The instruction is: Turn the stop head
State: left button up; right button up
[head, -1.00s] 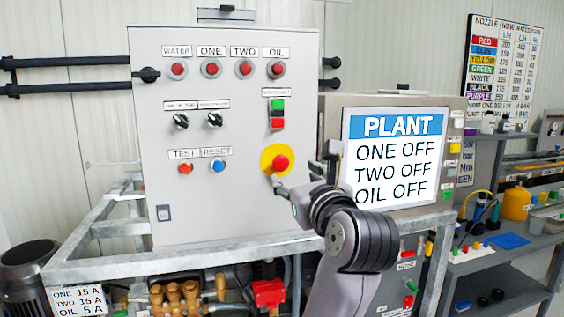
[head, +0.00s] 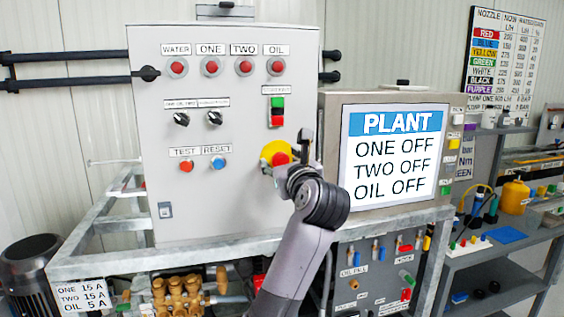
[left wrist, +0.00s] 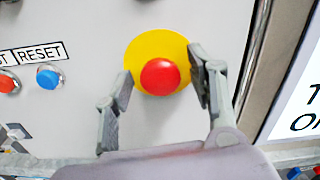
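The stop head is a round red mushroom button on a yellow disc, on the front of the grey control cabinet (head: 240,215). In the head view the red stop head (head: 281,158) is partly covered by my gripper. In the left wrist view the red stop head (left wrist: 160,76) shows whole, with the yellow disc (left wrist: 150,46) behind it. My left gripper (head: 286,152) faces it with fingers spread. In the left wrist view the left gripper (left wrist: 162,72) has one finger on each side of the head, with visible gaps. My right gripper is not in view.
Blue RESET (head: 218,162) and red TEST (head: 186,166) buttons sit left of the stop head. A green and red switch (head: 277,112) is above it. A screen (head: 395,155) reading PLANT, ONE OFF, TWO OFF, OIL OFF stands to the right. A metal frame rail (head: 190,262) runs below.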

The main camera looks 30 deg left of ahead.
pick_arm(q)
jog(key=c, duration=1.1)
jog(key=shift+o, duration=0.2)
jog(key=m+p, duration=0.3)
jog(key=shift+d+r, duration=0.1)
jog(key=shift+r, duration=0.1)
jog(key=shift+m+p, duration=0.85)
jog(key=shift+m, duration=0.05)
jog(key=shift+f+m, duration=0.15)
jog(key=shift+m, duration=0.15)
jog(key=o, duration=1.2)
jog(key=v, duration=1.2)
